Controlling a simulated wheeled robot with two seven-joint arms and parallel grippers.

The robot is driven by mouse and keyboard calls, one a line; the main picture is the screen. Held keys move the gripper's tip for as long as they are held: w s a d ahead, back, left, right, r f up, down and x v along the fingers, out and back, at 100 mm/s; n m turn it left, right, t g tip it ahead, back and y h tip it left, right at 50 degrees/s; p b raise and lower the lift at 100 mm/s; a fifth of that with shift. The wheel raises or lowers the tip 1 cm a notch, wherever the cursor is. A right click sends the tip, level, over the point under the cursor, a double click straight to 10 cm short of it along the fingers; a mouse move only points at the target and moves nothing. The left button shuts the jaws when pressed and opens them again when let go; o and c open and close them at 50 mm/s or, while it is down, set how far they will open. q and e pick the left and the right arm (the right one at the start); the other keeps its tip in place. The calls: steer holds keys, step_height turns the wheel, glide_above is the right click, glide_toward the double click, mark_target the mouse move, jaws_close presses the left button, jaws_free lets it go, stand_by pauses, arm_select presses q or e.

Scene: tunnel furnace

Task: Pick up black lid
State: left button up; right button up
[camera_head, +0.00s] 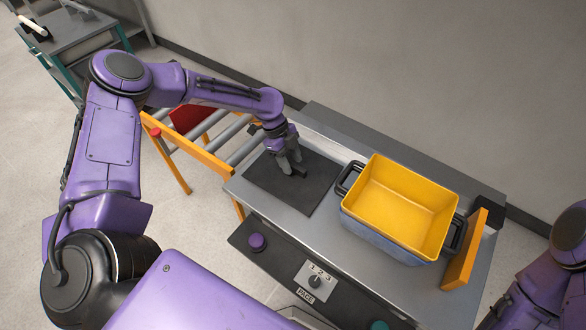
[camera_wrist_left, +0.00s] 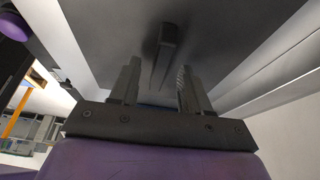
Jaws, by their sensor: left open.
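The black lid (camera_head: 318,192) is a flat dark square lying on the grey table, left of the yellow container. A small bar handle (camera_head: 299,172) stands up near its middle. My left gripper (camera_head: 291,168) is open, pointing down at the handle. In the left wrist view, the lid (camera_wrist_left: 110,45) fills the upper middle and the handle (camera_wrist_left: 167,42) shows beyond the gap between the two open fingers of my left gripper (camera_wrist_left: 158,85). I cannot tell whether the fingertips touch the lid.
A yellow-lined container (camera_head: 402,208) with black side handles stands right of the lid. An orange block (camera_head: 465,250) stands at the table's right end. A control panel (camera_head: 318,276) with a purple button runs along the front. A roller conveyor (camera_head: 190,145) adjoins the left.

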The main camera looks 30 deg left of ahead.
arm_select(q)
steer(key=shift+d+f, duration=0.2)
steer(key=shift+f, duration=0.2)
jaws_close()
steer(key=shift+r, duration=0.1)
